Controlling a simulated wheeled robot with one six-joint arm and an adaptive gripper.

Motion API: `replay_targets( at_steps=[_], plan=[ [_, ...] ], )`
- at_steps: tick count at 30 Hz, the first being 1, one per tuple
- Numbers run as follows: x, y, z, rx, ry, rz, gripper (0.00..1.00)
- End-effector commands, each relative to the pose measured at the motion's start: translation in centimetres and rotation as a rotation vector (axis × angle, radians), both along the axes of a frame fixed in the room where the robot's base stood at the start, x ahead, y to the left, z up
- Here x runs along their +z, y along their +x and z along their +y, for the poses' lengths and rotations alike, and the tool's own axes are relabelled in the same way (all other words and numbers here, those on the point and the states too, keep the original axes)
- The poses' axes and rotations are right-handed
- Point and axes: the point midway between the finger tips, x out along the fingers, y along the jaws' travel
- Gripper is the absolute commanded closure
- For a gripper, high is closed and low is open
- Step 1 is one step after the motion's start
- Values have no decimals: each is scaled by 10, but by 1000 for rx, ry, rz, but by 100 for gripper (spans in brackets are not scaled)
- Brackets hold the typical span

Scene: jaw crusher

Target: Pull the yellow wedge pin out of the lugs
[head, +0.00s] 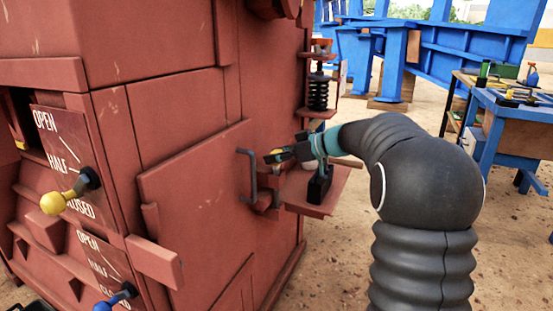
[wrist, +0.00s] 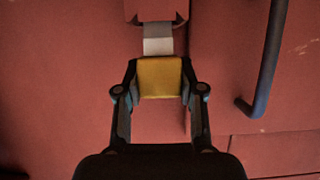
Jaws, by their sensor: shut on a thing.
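The yellow wedge pin (wrist: 160,78) is between my gripper's fingers in the wrist view. Its yellow head is held, and a pale grey shank (wrist: 158,39) runs from it to a red lug (wrist: 157,10) at the top of that view. In the head view a bit of the yellow pin (head: 276,152) shows at the fingertips of my gripper (head: 282,155), beside the red machine's side. My gripper is shut on the yellow head. How deep the shank sits in the lugs cannot be told.
A dark bar handle (head: 249,175) stands on the red door panel (head: 195,190), close to the gripper; it also shows in the wrist view (wrist: 268,60). A red shelf (head: 333,192) with a black object (head: 319,185) lies just below the gripper. A blue workbench (head: 515,110) stands farther right.

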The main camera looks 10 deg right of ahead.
Motion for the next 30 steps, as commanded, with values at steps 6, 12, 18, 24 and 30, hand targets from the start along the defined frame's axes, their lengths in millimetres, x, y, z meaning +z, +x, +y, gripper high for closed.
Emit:
replay_targets(
  at_steps=[6,12,18,24,30],
  plan=[
    [9,0,0,-1,1,-1,100],
    [16,0,0,-1,0,-2,100],
    [23,0,0,0,-1,-2,100],
    [30,0,0,0,0,-1,100],
    [36,0,0,0,0,-1,100]
  ],
)
